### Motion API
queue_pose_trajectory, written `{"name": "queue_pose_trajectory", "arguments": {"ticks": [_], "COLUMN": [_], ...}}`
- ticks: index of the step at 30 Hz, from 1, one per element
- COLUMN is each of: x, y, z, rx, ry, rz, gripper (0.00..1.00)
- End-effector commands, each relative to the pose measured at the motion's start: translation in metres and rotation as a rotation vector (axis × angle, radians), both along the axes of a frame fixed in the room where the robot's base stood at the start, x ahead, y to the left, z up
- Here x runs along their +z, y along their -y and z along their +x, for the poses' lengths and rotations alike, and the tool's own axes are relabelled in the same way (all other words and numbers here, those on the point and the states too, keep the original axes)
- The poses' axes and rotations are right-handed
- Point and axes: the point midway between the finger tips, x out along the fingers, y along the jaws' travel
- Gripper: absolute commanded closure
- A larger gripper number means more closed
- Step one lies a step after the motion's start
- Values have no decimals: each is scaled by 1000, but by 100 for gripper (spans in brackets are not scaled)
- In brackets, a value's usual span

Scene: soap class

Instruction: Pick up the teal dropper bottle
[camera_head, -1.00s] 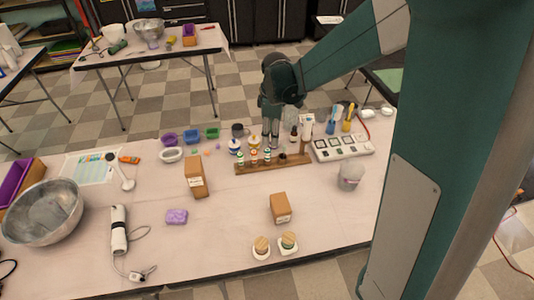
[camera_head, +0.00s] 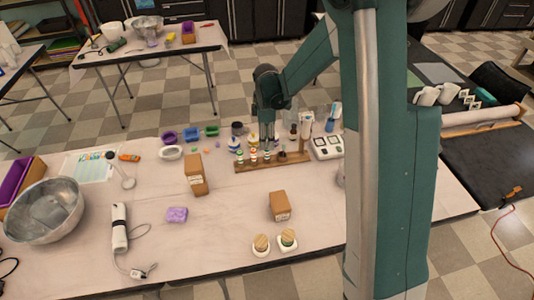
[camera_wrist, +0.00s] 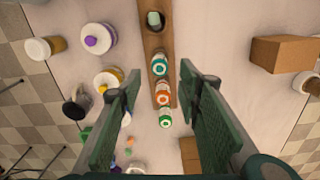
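A wooden rack (camera_head: 262,166) holds a row of small upright dropper bottles on the table. The teal-labelled bottle (camera_wrist: 159,64) stands in this row with an orange-labelled bottle (camera_wrist: 162,95) and a green-labelled bottle (camera_wrist: 165,118). In the head view the teal bottle (camera_head: 267,155) is right below my gripper (camera_head: 267,142). In the wrist view my gripper (camera_wrist: 159,78) is open, with a finger on each side of the row. The teal bottle lies between the fingertips in this view, nearer the far end. I see no contact with it.
A dark-capped bottle (camera_head: 282,156) stands at the rack's right end. White jars with yellow and purple tops (camera_wrist: 99,38) are close beside the rack. A brown box (camera_head: 195,175) is to the front left.

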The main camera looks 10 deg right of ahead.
Motion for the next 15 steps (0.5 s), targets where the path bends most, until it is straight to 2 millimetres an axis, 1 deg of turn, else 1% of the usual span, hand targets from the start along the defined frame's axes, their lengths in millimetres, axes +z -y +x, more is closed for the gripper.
{"name": "queue_pose_trajectory", "arguments": {"ticks": [5, 12, 15], "x": [-4, -23, -26], "y": [0, 0, 1], "z": [0, 0, 0], "rx": [0, -1, -1], "ry": [0, 0, 0], "rz": [0, 0, 0], "gripper": [66, 66, 66]}}
